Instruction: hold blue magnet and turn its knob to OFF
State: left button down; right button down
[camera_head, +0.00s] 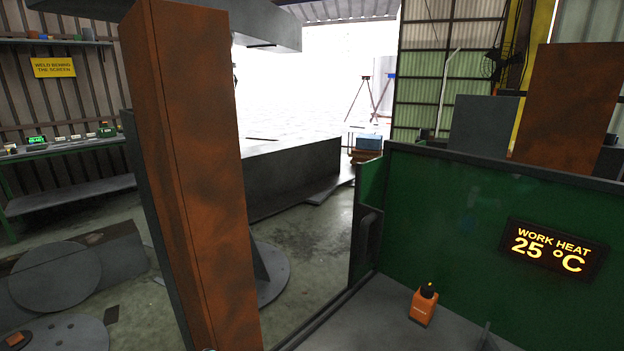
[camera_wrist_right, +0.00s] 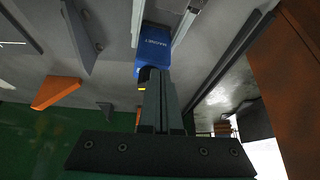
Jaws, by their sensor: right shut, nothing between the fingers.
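The blue magnet (camera_wrist_right: 153,48) shows in the right wrist view, above the picture's middle, with lettering on its side. Its dark knob (camera_wrist_right: 143,75) is at its lower end, with a yellow mark below; part of it is hidden by my fingers. My right gripper (camera_wrist_right: 158,74) is shut and empty, with its tips right by the knob; I cannot tell whether they touch. Pale grey bars (camera_wrist_right: 183,25) flank the magnet; I cannot tell whether they are my left gripper. The blue magnet and both grippers are not discernible in the head view.
An orange magnet (camera_head: 422,307) with a black knob stands on the grey surface before a green wall (camera_head: 440,230) bearing a heat display (camera_head: 553,250). A tall rusty beam (camera_head: 200,170) blocks the left-centre.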

jog(key=shift+d, duration=0.15)
jog(key=shift+s+d, duration=0.1)
dwell(0.4)
jog(key=shift+s+d, duration=0.55)
jog(key=shift+d, duration=0.25)
jog(key=shift+s+a, duration=0.1)
jog(key=shift+s, duration=0.05)
dwell(0.3)
jog(key=shift+s+a, duration=0.15)
jog(key=shift+s, duration=0.05)
